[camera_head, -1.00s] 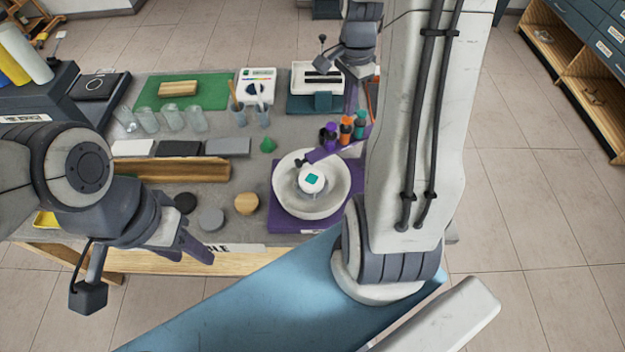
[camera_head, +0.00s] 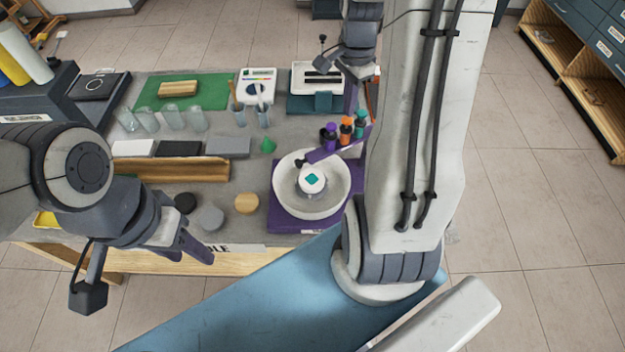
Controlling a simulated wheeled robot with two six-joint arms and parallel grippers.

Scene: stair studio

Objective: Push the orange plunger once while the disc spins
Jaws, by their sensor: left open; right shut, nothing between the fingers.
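The orange plunger (camera_head: 346,128) stands on a purple arm between a purple plunger (camera_head: 328,136) and a green one (camera_head: 360,124). The purple arm reaches over a round white basin (camera_head: 337,196) on a purple base (camera_head: 280,222). A white disc-like piece with a teal square (camera_head: 312,179) sits in the middle of the basin. My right gripper (camera_head: 352,106) is shut and empty, pointing down just above the orange plunger; I cannot tell whether it touches. My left gripper (camera_head: 196,252) is open and empty at the table's front edge, away from the basin.
Left of the basin are round pieces (camera_head: 247,203), a wooden rail (camera_head: 180,168) and a small green cone (camera_head: 268,145). Clear cups (camera_head: 197,120), a green mat (camera_head: 215,92) and a white device (camera_head: 257,85) stand behind. My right arm hides the table's right side.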

